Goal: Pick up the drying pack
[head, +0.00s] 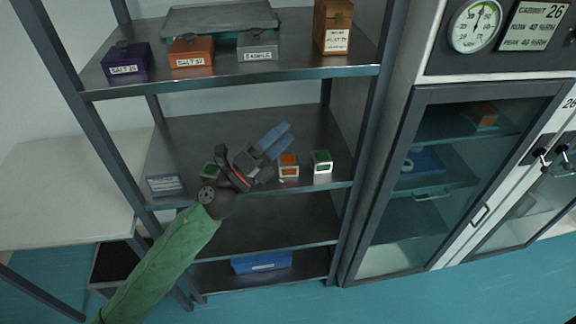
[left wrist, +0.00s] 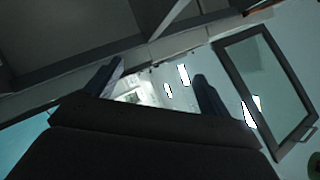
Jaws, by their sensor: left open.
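I cannot tell which is the drying pack. My left gripper (head: 281,139) is open and empty over the shelf, with its blue fingers pointing up and right, just behind the orange-topped pack in the picture. In the left wrist view the open fingers (left wrist: 160,80) have no pack between them. My right gripper is not in view.
The steel shelf (head: 190,140) has uprights at its sides. A small grey-blue labelled box (head: 164,184) stands at its left. The upper shelf holds labelled boxes such as the purple one (head: 125,60). A glass-door cabinet (head: 440,180) stands at right.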

